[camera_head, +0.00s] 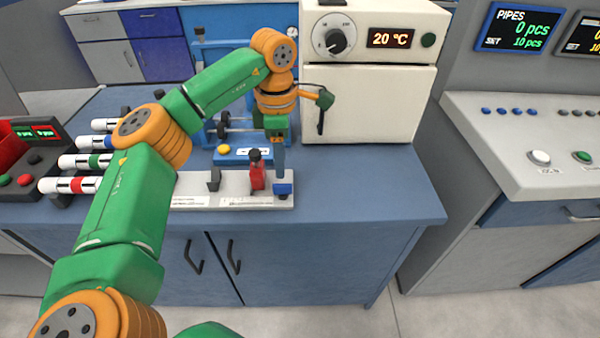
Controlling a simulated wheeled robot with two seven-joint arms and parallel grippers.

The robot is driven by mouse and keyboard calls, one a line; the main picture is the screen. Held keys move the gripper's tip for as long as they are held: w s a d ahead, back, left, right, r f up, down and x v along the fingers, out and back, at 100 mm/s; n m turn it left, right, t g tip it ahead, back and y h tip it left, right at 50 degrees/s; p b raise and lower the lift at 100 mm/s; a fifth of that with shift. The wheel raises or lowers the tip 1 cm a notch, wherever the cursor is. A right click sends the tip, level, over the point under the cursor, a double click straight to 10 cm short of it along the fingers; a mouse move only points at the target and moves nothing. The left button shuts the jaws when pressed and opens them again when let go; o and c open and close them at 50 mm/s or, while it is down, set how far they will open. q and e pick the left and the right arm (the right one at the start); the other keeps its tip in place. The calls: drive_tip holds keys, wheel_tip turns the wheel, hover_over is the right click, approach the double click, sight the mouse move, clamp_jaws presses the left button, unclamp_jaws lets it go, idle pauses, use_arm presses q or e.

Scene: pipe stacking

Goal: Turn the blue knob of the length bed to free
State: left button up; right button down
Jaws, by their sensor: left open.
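The length bed (190,203) is a low, light grey rail with white labels along the front of the blue bench. The blue knob (284,189) sits at its right end. A red block with a black top (257,176) and a dark grey stop (214,179) stand on the bed left of the knob. The knob's setting is too small to read. My right gripper is not in view.
A white oven (370,105) with a dial and a 20 °C display stands behind, right of the arm. Several banded pipes (85,161) lie in a rack at left. A blue device (233,156) sits behind the bed. The bench's right part (365,185) is clear.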

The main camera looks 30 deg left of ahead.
sight(282, 184)
use_arm(q)
drive_tip(key=f, duration=0.3)
drive_tip(key=s+f, duration=0.1)
drive_tip(key=f, duration=0.1)
drive_tip(key=shift+d+f, duration=0.25)
drive_tip(key=shift+w+f, duration=0.15)
drive_tip(key=shift+f, duration=0.2)
clamp_jaws()
